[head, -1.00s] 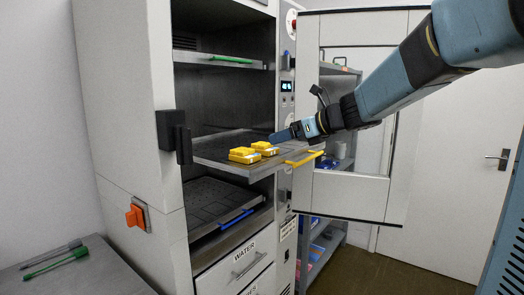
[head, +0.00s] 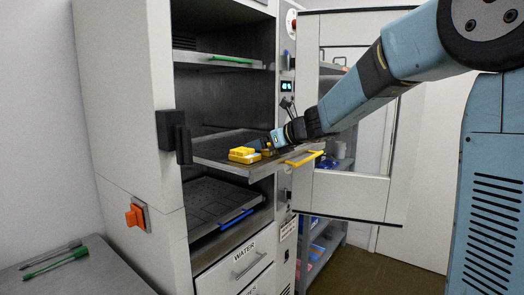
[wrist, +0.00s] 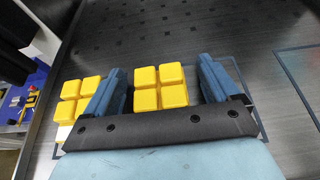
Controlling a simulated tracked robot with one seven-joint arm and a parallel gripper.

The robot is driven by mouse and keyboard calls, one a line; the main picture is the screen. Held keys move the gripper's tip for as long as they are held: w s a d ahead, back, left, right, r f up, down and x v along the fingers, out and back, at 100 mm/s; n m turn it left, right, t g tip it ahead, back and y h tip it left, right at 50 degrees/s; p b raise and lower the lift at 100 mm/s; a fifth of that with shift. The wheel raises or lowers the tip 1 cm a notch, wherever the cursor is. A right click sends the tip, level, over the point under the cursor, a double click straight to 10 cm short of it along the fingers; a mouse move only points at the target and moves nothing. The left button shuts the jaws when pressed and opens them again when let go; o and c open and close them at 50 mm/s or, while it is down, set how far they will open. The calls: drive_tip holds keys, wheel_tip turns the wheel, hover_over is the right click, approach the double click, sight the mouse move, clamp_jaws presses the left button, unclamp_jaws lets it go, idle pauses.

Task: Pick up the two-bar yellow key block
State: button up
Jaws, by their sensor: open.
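Two yellow key blocks sit on the pulled-out middle shelf. One block (head: 243,155) is fully visible in the head view and also shows left of the fingers in the wrist view (wrist: 79,96). The other block (wrist: 160,88) lies between my gripper's two blue fingers, with a gap on the right side. In the head view it is mostly hidden behind my gripper (head: 264,146). My gripper (wrist: 163,85) is open and low over the shelf. I cannot read bar marks on either block, so I cannot tell which has two bars.
The middle shelf (head: 212,150) has a yellow handle (head: 303,159) at its front. A shelf above has a green handle (head: 231,60) and one below a blue handle (head: 237,218). The open cabinet door (head: 350,190) stands right of the shelves, near my arm.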

drive_tip(key=c, duration=1.1)
drive_tip(key=shift+o, duration=0.2)
drive_tip(key=shift+r, duration=0.15)
